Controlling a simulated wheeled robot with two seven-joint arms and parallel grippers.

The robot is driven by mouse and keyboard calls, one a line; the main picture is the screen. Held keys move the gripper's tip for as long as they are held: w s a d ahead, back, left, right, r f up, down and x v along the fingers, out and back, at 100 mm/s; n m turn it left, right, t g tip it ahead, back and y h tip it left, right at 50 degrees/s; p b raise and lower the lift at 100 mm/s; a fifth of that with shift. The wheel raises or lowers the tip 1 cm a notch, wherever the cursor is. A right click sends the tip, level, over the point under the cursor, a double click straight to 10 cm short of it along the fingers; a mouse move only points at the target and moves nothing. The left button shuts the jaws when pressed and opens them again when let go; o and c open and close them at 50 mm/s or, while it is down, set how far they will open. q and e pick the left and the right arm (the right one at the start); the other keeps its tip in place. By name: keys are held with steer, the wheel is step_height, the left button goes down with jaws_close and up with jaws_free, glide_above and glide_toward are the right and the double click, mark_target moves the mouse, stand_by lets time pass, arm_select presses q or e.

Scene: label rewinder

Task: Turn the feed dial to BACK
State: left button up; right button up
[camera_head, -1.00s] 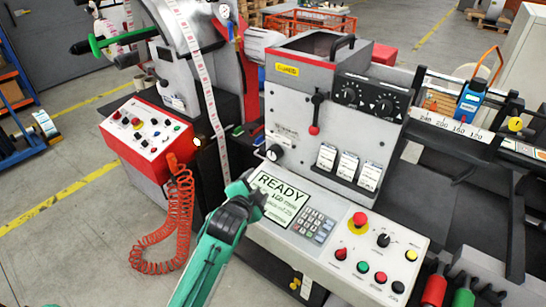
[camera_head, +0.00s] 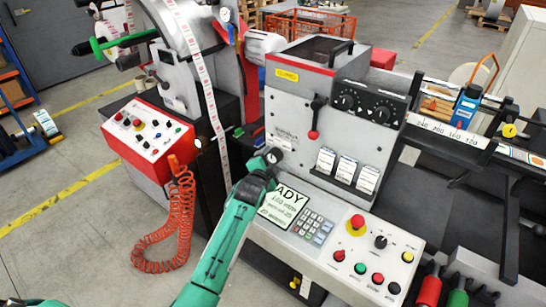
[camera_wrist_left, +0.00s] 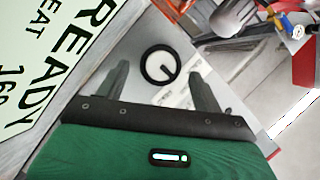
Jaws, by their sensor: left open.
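A round black dial (camera_head: 273,155) with a pale face sits on the machine's grey front, just above the READY screen (camera_head: 288,207). In the left wrist view the dial (camera_wrist_left: 160,65) shows a short pointer mark slanting toward the lower right. Its lettering is too small to read, so I cannot confirm it is the feed dial. My left gripper (camera_head: 265,168) is open, its fingertips close below the dial in the head view. In the left wrist view the dial appears between the two fingers, and nothing is held. The left arm hides part of the screen. My right gripper is out of view.
A red emergency button (camera_head: 357,222) and several coloured buttons lie on the lower right panel. A red-tipped lever (camera_head: 315,118) and a black two-knob panel (camera_head: 367,104) are above. A white label web (camera_head: 208,100) runs down just left of the dial.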

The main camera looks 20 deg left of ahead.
arm_select(q)
steer(key=shift+x, duration=1.25)
steer(key=c, duration=1)
